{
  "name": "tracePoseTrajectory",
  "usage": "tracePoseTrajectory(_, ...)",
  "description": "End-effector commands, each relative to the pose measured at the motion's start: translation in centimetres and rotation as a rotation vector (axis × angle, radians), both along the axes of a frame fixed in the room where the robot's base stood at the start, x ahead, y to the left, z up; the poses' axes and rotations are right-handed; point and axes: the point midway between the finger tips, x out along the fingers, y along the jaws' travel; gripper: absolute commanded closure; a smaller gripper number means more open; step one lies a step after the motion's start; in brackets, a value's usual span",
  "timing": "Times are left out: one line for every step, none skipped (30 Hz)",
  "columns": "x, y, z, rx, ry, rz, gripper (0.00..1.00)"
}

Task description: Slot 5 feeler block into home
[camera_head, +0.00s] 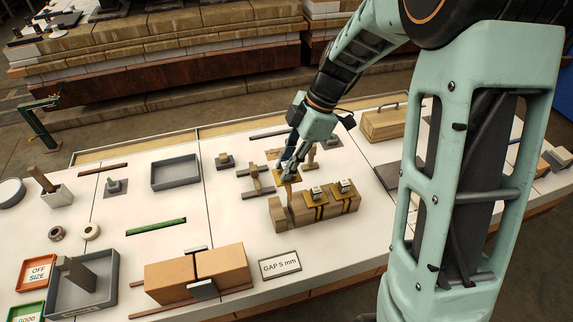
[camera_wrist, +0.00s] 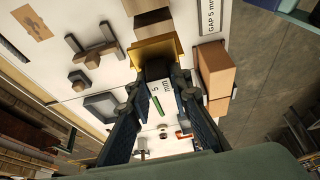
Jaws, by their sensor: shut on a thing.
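My gripper (camera_head: 288,165) is shut on the slot 5 feeler block (camera_wrist: 158,88), a dark block with a white face marked "5 mm" in the wrist view. Its brass plate (camera_wrist: 155,50) lies beyond the fingertips. In the head view my gripper hangs over the left part of a notched wooden rack (camera_head: 283,220), the likely home. Two other feeler blocks (camera_head: 316,192) (camera_head: 344,186) with brass plates sit in the rack's middle and right. Whether the held block touches the rack is hard to tell; my fingers partly hide it.
A grey tray (camera_head: 175,173) is farther left. A handled wooden box (camera_head: 385,122) stands behind right.

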Motion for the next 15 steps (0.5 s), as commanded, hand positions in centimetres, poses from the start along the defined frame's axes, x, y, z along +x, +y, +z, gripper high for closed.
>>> tracePoseTrajectory(0.0,0.0,-0.1,0.001,-0.002,-0.001,1.00)
tracePoseTrajectory(0.1,0.0,-0.1,0.001,-0.002,0.000,1.00)
tracePoseTrajectory(0.1,0.0,-0.1,0.001,-0.002,-0.001,1.00)
tracePoseTrajectory(0.1,0.0,-0.2,0.001,-0.003,-0.001,1.00)
tracePoseTrajectory(0.0,0.0,-0.4,0.000,-0.001,-0.002,1.00)
tracePoseTrajectory(0.0,0.0,-0.8,0.000,-0.001,-0.001,1.00)
tracePoseTrajectory(0.0,0.0,-1.0,0.000,-0.001,-0.001,1.00)
tracePoseTrajectory(0.0,0.0,-1.3,0.000,-0.001,-0.001,1.00)
tracePoseTrajectory(0.0,0.0,-1.7,0.000,-0.001,-0.001,1.00)
tracePoseTrajectory(0.0,0.0,-2.0,0.000,-0.001,-0.001,1.00)
tracePoseTrajectory(0.0,0.0,-2.3,0.000,-0.001,-0.001,1.00)
tracePoseTrajectory(0.0,0.0,-2.7,0.000,-0.001,-0.001,1.00)
tracePoseTrajectory(0.0,0.0,-3.0,0.000,-0.001,-0.001,1.00)
tracePoseTrajectory(0.0,0.0,-3.3,0.000,-0.001,-0.001,1.00)
tracePoseTrajectory(0.0,0.0,-3.8,0.000,-0.001,-0.001,1.00)
